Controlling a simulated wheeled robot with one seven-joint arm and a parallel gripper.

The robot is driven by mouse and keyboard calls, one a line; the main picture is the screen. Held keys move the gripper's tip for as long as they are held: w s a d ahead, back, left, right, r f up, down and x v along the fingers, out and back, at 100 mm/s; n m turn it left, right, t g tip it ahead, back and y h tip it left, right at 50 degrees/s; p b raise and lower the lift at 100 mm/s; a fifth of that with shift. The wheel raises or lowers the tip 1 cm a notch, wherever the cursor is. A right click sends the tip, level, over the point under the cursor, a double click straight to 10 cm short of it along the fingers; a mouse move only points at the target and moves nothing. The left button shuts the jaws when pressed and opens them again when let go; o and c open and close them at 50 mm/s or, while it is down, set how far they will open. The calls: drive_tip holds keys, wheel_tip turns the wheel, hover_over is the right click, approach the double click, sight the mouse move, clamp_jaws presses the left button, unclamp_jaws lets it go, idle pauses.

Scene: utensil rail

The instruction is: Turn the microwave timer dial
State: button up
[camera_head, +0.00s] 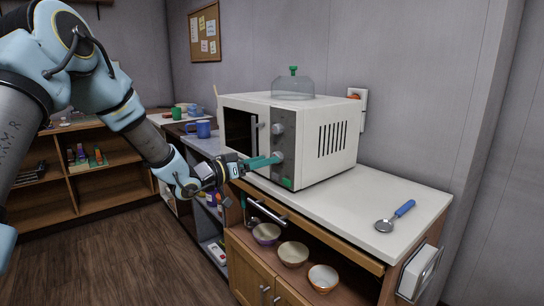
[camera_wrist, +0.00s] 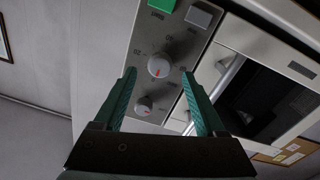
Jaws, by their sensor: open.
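The white microwave (camera_head: 310,135) stands on the counter with its grey control panel (camera_head: 285,142) facing my arm. The panel has two round dials. The lower dial (camera_head: 278,156), with a red mark, also shows in the wrist view (camera_wrist: 160,65), where the panel appears upside down. The upper dial (camera_head: 278,128) is the smaller-looking one in the wrist view (camera_wrist: 145,106).
The microwave door handle (camera_head: 256,133) is beside the panel. A green button (camera_head: 287,183) is below the lower dial. A glass dome (camera_head: 292,87) sits on top of the microwave. A blue-handled spoon (camera_head: 395,215) lies on the clear right part of the counter.

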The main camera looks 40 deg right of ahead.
drive_tip(key=d, duration=0.3)
drive_tip(key=shift+s+d, duration=0.15)
clamp_jaws()
idle(0.6)
